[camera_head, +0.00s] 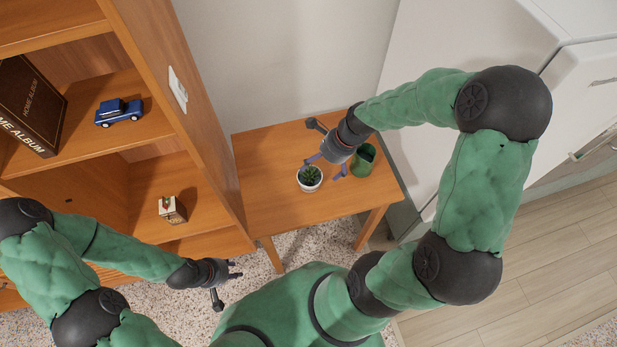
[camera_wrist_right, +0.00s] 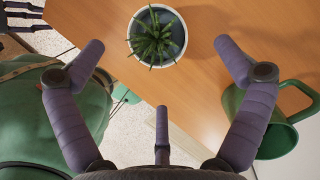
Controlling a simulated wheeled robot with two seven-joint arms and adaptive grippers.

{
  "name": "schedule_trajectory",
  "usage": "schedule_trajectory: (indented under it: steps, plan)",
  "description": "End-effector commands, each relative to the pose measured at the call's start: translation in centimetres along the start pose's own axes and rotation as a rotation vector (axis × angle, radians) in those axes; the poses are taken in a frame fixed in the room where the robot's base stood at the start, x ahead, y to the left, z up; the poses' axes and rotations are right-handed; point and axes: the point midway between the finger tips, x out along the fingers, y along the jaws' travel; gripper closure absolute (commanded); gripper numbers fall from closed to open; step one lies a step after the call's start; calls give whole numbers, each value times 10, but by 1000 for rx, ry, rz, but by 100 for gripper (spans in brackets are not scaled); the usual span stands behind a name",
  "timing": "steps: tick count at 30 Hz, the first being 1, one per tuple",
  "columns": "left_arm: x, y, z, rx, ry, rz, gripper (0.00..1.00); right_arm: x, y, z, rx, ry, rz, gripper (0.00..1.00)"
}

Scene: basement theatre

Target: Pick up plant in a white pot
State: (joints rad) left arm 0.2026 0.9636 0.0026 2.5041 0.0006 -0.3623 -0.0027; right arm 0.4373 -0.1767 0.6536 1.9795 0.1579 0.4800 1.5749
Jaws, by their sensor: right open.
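The plant in a white pot (camera_head: 310,178) stands upright on the small wooden table, a spiky green succulent. In the right wrist view the potted plant (camera_wrist_right: 157,36) lies ahead, beyond and between the spread fingers. My right gripper (camera_head: 327,166) is open and empty, just above and beside the pot; its fingers also show in the wrist view (camera_wrist_right: 165,68). My left gripper (camera_head: 234,271) is at the lower left, away from the table, over the speckled floor; its jaw opening is too small to judge.
A green mug (camera_head: 363,161) stands on the table (camera_head: 262,152) close to my right gripper; it also shows by the right finger (camera_wrist_right: 280,125). A wooden shelf (camera_head: 205,110) holds a blue toy car (camera_head: 119,112), a dark album (camera_head: 28,105) and a small box (camera_head: 172,210). A white cabinet is right.

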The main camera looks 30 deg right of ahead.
Motion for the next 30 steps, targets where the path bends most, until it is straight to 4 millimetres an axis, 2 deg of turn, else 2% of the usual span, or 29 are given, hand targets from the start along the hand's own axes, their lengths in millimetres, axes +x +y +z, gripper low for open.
schedule_trajectory:
  steps: [1,3,11,21,29,30]
  plan:
    - [6,-2,0,0,0,0,66,12,1,-1,-1,0,3,0]
    - [10,-4,-1,0,0,0,66,21,1,-1,-2,0,3,0]
    - [16,-6,-1,0,1,0,66,36,1,0,-2,0,0,0]
    - [41,-14,-2,0,1,0,66,78,5,1,-3,0,2,0]
    - [40,-14,-2,0,1,0,66,79,4,3,-2,0,-1,0]
    - [40,-14,-2,0,1,0,66,79,4,3,-2,0,-1,8]
